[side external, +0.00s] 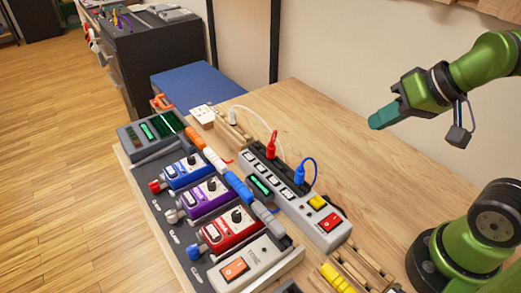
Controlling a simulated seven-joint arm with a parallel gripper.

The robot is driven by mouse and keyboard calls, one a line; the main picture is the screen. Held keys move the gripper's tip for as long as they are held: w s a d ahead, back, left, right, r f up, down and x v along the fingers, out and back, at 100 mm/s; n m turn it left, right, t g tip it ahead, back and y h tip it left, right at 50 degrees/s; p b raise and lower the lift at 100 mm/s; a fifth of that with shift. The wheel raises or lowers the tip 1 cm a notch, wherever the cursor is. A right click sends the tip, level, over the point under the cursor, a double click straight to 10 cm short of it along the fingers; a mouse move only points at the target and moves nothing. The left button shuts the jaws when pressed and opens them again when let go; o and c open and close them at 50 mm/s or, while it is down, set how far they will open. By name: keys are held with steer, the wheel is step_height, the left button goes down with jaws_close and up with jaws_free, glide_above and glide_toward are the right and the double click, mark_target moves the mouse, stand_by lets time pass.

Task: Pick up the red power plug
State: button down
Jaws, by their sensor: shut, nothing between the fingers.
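The red power plug (273,145) stands upright in the power strip (318,218), with a short red cable at its base. A blue plug (300,174) with a looping blue cord stands in the same strip, just in front and to the right of it. My gripper (376,122) hangs in the air above the wooden table, to the right of the red plug and apart from it. Its teal fingers are shut and empty. The lower sides of both plugs at the sockets are too small to make out.
A pedalboard (182,236) with blue, purple and red pedals lies left of the strip. A white cord (259,117) arches behind the red plug. A wooden rack (362,268) with yellow pieces sits at the front. The table (310,115) is clear at the back right.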

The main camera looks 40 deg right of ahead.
steer(key=c, duration=1.8)
jaws_free()
steer(key=o, duration=0.9)
steer(key=n+g+h, duration=0.2)
steer(key=n+g, duration=0.2)
steer(key=g, duration=0.3)
glide_above(271, 143)
step_height(271, 143, down, 12)
steer(key=shift+d+r, duration=0.1)
steer(key=shift+f, duration=2.85)
